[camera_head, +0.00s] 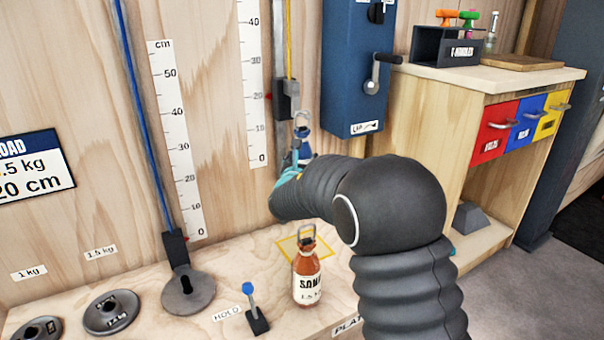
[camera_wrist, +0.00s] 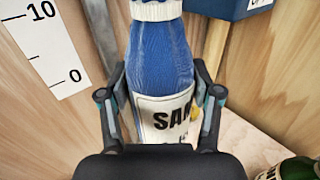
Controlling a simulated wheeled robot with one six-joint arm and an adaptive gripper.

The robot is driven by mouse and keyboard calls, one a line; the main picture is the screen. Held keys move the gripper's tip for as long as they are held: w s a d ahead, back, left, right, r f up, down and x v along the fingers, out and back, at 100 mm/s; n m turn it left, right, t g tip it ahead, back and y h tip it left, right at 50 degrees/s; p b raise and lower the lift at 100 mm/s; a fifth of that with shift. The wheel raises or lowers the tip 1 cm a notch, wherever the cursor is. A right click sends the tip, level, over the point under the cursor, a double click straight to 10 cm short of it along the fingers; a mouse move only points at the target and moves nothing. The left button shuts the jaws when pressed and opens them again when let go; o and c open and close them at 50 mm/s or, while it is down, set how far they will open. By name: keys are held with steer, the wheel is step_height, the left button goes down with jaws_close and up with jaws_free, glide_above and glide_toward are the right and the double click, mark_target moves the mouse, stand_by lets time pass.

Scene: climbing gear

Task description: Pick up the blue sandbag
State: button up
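The blue sandbag (camera_wrist: 162,60) is bottle-shaped, with a white neck and a white label. It stands upright in the wrist view between the two fingers of my gripper (camera_wrist: 163,105), which press against its sides. In the head view the blue sandbag (camera_head: 305,151) is mostly hidden behind my arm and gripper (camera_head: 292,172). Its metal clip (camera_head: 302,124) shows above, close to the grey carriage on the rail; I cannot tell whether they touch. The bag appears raised above the wooden bench.
An orange-brown sandbag (camera_head: 307,278) stands on the bench beside a small blue-tipped lever (camera_head: 253,305). A green sandbag (camera_wrist: 292,170) shows at the wrist view's lower right. A blue winch box (camera_head: 350,70), rail carriage (camera_head: 287,100) and round weights (camera_head: 111,312) are nearby.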

steer(key=c, duration=0.8)
steer(key=shift+r, duration=0.2)
